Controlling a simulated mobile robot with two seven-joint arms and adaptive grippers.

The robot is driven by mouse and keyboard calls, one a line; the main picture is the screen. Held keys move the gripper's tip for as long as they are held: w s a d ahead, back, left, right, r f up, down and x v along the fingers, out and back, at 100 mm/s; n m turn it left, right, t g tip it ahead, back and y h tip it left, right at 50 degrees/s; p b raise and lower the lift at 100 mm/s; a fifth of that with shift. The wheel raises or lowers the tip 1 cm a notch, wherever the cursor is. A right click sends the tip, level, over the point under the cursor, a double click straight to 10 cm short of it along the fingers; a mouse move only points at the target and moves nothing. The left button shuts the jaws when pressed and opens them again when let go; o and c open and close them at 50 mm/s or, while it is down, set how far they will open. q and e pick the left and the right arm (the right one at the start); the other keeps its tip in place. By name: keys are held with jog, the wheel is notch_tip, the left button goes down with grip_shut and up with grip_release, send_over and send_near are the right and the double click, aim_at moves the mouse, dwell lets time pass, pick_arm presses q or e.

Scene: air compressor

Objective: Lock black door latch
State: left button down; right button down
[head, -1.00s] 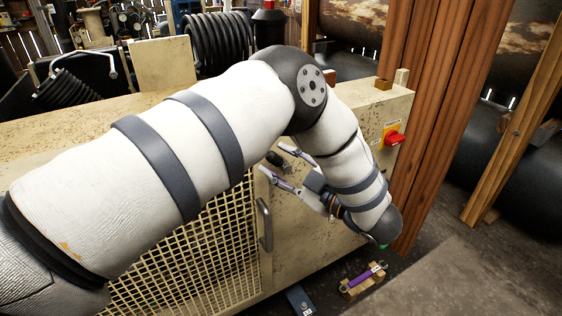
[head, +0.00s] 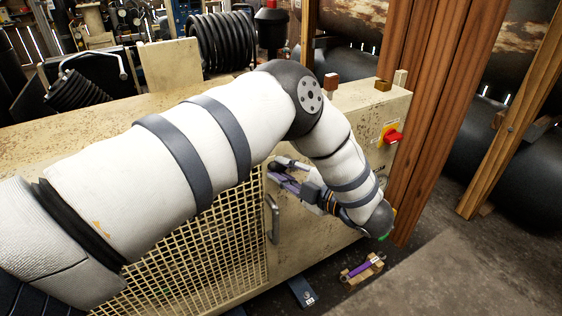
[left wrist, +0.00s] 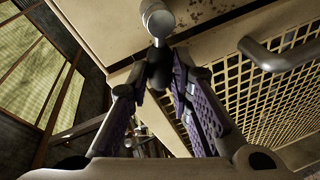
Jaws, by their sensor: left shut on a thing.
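The black door latch (head: 273,166) is a small dark handle on the front of the cream compressor cabinet, above the grey door handle. In the left wrist view it is a black piece (left wrist: 158,62) below a round silver part. My left gripper (head: 279,171), with purple finger pads, is shut on the latch. In the left wrist view its fingertips (left wrist: 157,80) close around the black piece from both sides. The fingers hide part of the latch. My right gripper is not in view.
The grey door handle (head: 272,220) and a mesh grille (head: 200,262) are close to the gripper. A red switch (head: 393,136) is on the cabinet at right. Wooden posts (head: 440,120) stand beside it. A purple tool (head: 362,267) lies on a wooden block on the floor.

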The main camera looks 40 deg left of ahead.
pick_arm(q)
jog(key=c, duration=1.4)
grip_release()
jog(key=shift+c, duration=0.2)
jog(key=shift+d, duration=0.15)
jog(key=s+d+r, duration=0.1)
jog(key=s+d, duration=0.1)
jog(key=d, duration=0.9)
jog(key=shift+d+r, duration=0.25)
jog(key=shift+d, duration=0.05)
